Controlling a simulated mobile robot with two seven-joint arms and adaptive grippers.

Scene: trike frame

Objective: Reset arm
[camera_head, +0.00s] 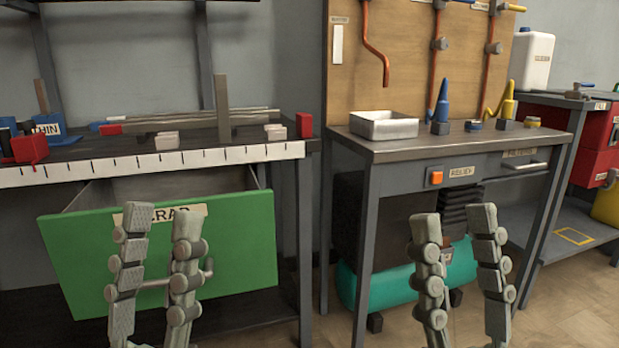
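My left gripper (160,230) is in front of the green drawer front (235,235), with its two fingers upright and apart. A drawer handle shows behind its fingers, and I cannot tell whether they touch it. The green drawer is pulled open and tilted in view, with a label partly hidden by the fingers. My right gripper (455,220) points up in front of the right-hand bench, its fingers apart with nothing between them.
The left bench (200,157) carries red blocks, grey bars and small pale blocks. A teal tank (385,287) lies below.

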